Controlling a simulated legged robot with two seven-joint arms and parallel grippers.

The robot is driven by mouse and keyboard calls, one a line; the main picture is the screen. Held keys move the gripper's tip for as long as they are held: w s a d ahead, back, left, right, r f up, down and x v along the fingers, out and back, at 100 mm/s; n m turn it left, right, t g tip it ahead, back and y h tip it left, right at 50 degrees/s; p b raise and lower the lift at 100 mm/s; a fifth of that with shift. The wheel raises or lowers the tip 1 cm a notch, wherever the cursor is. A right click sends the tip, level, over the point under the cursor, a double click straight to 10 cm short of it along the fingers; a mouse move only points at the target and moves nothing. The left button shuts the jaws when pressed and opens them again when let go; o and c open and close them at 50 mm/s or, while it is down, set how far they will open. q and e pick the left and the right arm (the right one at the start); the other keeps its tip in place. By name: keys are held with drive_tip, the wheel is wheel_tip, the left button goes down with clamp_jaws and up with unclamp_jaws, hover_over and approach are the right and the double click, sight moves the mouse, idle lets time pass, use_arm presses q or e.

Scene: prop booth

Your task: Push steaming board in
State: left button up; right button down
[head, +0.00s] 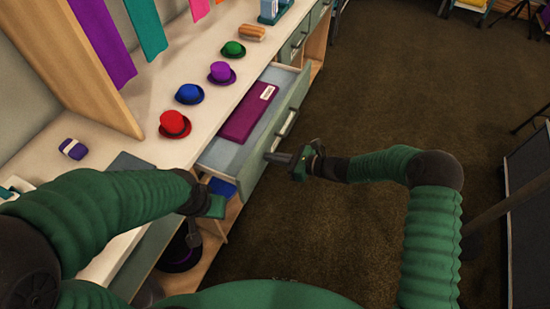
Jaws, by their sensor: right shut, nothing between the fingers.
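A grey-green drawer (297,101) stands pulled out from the counter, with a flat purple board-like piece (243,118) bearing a white label lying inside. A flat grey panel (128,161) shows at the counter's front edge, partly hidden by my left arm. I cannot tell for certain which of these is the steaming board. My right gripper (275,157) is shut and empty, its fingertips pointing left close to the near end of the drawer front; contact is unclear. My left gripper (193,236) hangs below the counter edge, pointing down; its fingers are too dark to read.
Red (174,124), blue (189,94), purple (221,72) and green (232,49) hats stand in a row on the counter (150,97). A dark hat (181,256) sits low under the counter. A dark panel (528,215) stands far right.

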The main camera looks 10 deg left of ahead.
sight(232, 142)
drive_tip(key=w+a+b, duration=0.1)
drive_tip(key=a, duration=0.3)
drive_tip(key=w+a+b, duration=0.1)
drive_tip(key=w+a, duration=0.1)
drive_tip(key=a, duration=0.2)
drive_tip(key=w+a+b, duration=0.1)
drive_tip(key=a, duration=0.4)
drive_tip(key=shift+w+f+b, duration=0.15)
drive_tip(key=shift+b, duration=0.15)
drive_tip(key=shift+w+a, duration=0.15)
drive_tip(key=shift+a, duration=0.35)
drive_tip(key=shift+r, duration=0.35)
drive_tip(key=shift+r, duration=0.1)
